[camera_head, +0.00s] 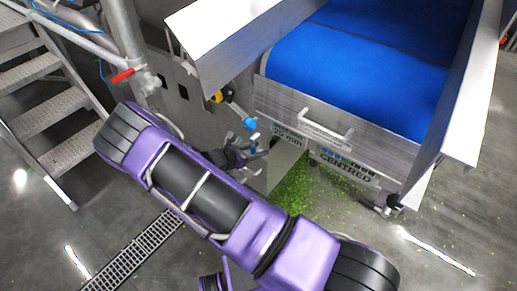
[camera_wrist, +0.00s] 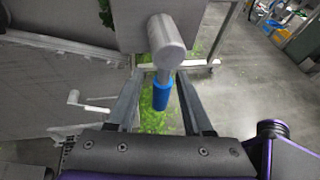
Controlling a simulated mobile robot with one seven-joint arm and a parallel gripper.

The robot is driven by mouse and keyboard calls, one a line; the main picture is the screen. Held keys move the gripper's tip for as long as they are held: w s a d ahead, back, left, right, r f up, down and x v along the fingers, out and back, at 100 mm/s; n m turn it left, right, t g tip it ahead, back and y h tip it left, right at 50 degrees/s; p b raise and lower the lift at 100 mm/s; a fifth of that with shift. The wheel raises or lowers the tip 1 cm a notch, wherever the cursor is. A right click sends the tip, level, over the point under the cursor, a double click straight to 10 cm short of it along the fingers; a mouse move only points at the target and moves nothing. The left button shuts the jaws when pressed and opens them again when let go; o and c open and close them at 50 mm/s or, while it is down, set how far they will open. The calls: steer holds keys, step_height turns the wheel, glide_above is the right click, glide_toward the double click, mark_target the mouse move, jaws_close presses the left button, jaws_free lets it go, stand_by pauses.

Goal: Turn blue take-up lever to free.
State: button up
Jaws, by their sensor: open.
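The blue take-up lever (camera_head: 250,124) is on the side of the conveyor frame, below the belt's near corner. In the wrist view its blue grip (camera_wrist: 161,95) hangs below a grey cylindrical hub (camera_wrist: 166,45). My gripper (camera_wrist: 160,74) is open, with one finger on each side of the blue grip. Visible gaps separate the grip from both fingers in that view; I cannot tell the depth. In the head view my gripper (camera_head: 262,152) is close by the lever, partly hidden by my wrist.
A blue conveyor belt (camera_head: 360,62) runs between metal side guards. A label reading CENTRED (camera_head: 345,172) is on its end. A red-handled valve (camera_head: 122,75) and metal stairs (camera_head: 45,105) stand at left.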

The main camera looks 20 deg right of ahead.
steer(key=p+v, duration=0.1)
steer(key=v, duration=1.5)
steer(key=shift+s+a, duration=0.2)
steer(key=shift+r, duration=0.15)
